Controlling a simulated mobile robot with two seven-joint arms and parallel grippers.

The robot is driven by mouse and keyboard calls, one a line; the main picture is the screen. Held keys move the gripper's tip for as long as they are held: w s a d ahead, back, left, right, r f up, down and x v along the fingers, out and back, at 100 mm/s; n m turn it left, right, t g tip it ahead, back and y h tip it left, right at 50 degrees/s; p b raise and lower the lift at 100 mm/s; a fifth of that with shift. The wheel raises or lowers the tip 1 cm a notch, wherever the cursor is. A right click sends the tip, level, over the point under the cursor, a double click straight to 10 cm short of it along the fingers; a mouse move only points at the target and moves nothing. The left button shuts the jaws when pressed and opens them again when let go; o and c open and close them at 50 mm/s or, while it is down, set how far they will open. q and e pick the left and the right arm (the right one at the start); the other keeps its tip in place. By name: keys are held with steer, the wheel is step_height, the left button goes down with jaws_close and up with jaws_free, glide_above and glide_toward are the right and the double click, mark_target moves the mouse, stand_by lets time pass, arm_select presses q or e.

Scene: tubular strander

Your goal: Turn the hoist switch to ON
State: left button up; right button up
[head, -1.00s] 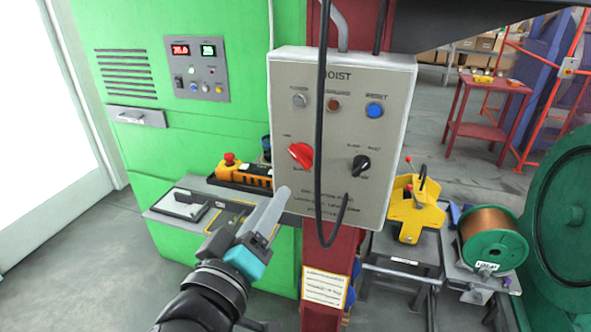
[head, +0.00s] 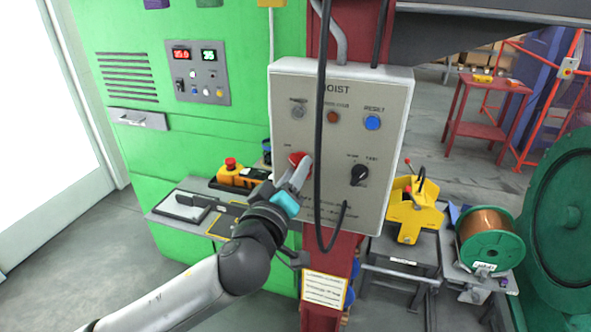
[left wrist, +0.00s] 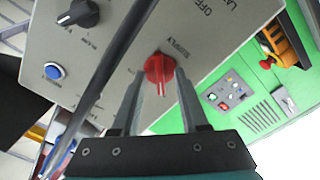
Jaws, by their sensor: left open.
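The grey hoist box (head: 290,100) is fixed to a red column. Its red rotary switch (head: 297,158) is at the left of the panel, partly hidden by my left gripper (head: 301,171). In the left wrist view the red switch (left wrist: 159,69) lies between the tips of my open left gripper (left wrist: 162,77), one finger on each side. I cannot tell whether the fingers touch it. A black rotary switch (head: 359,174) is to its right on the panel. My right gripper is not in view.
A black cable (head: 320,130) hangs in front of the box, just right of the red switch. A blue button (head: 373,123) is above. A green cabinet (head: 200,130) stands at left, a wire spool (head: 486,236) at right. An orange control unit (head: 235,175) sits on the ledge.

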arm_select(q)
steer(key=shift+w, duration=0.1)
steer(key=shift+c, duration=0.3)
jaws_close()
